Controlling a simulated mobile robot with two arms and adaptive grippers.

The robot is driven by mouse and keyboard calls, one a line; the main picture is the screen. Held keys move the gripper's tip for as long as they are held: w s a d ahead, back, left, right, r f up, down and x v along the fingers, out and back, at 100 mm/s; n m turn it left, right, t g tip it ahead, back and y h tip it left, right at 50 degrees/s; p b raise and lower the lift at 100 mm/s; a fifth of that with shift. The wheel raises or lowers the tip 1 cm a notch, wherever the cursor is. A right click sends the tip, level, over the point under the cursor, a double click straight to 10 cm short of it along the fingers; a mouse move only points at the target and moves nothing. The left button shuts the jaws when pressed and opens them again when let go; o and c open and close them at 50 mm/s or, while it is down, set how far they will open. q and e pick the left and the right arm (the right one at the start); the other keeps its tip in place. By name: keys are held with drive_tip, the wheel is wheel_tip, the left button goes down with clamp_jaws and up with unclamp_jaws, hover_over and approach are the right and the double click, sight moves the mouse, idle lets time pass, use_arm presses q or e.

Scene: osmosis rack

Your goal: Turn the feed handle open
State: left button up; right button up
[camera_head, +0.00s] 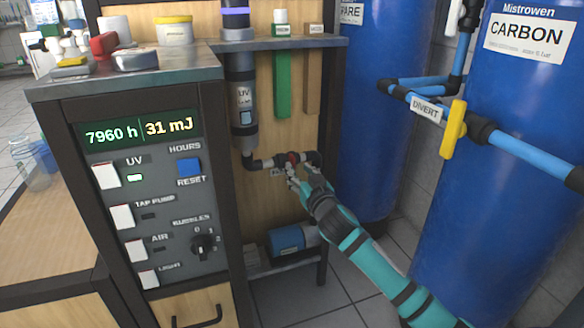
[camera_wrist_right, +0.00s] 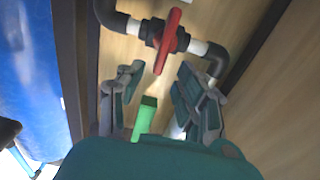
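The feed handle is a red lever (camera_wrist_right: 168,42) on a valve in a dark pipe with white sections. In the wrist view it lies crosswise to the pipe. In the head view only a small red part (camera_head: 292,157) shows, low on the wooden panel under the UV tube. My right gripper (camera_head: 302,172) is just in front of the valve in the head view. In the wrist view its two fingers (camera_wrist_right: 158,88) are spread apart, with the lever's lower end beyond the gap between them. I see no contact. My left gripper is not in view.
The control cabinet (camera_head: 64,126) with switches stands at left. Blue tanks (camera_head: 385,110) stand at right, with a yellow DIVERT handle (camera_head: 453,129). A green strip (camera_head: 284,85) hangs above the valve. A blue pump (camera_head: 286,240) sits below.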

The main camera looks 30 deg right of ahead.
sight(294, 164)
drive_tip(key=b+x, duration=0.1)
drive_tip(key=x, duration=0.5)
drive_tip(key=shift+w+b, duration=0.1)
drive_tip(key=shift+b, duration=0.2)
clamp_jaws()
